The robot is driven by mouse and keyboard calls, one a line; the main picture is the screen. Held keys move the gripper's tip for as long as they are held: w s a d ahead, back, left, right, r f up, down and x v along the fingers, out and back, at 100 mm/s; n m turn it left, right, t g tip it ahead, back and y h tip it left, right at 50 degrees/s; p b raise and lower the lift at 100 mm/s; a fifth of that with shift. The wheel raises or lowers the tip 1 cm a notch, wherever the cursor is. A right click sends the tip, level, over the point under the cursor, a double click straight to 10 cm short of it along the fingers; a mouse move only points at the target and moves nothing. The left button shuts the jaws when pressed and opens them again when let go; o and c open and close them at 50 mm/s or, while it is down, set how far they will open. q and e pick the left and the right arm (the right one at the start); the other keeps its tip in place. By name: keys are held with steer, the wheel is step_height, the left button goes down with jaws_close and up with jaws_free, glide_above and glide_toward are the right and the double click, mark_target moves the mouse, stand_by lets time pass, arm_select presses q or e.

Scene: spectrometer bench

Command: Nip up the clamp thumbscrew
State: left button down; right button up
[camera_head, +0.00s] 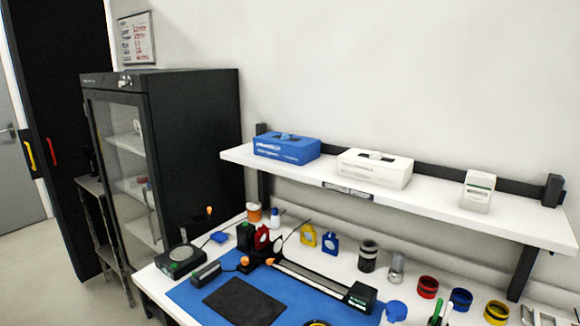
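A spectrometer bench (179,293) with a blue mat (188,294) fills the lower part of the head view. A red holder (262,238) stands near the rail's left end. Small orange knobs show there, one by the rail (270,261) and one left of it (244,260). I cannot tell which of them is the clamp thumbscrew, or how tight it is. Neither of my grippers shows in this view.
A black mat (243,301) lies on the blue one. Yellow (308,235) and blue (330,243) holders, a dark cylinder (368,256) and coloured rings (428,287) stand behind and right. A white shelf (420,199) overhangs the back. A dark glass-door cabinet (193,150) stands left.

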arm_select(q)
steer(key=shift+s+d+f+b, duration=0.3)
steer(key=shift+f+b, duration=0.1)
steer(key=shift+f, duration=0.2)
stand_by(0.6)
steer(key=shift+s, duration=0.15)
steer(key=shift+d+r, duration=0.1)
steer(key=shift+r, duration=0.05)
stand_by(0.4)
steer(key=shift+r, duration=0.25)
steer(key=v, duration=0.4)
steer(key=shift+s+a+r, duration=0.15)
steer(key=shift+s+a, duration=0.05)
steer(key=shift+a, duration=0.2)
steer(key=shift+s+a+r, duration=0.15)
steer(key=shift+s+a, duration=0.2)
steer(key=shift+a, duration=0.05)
steer(key=shift+b, duration=0.35)
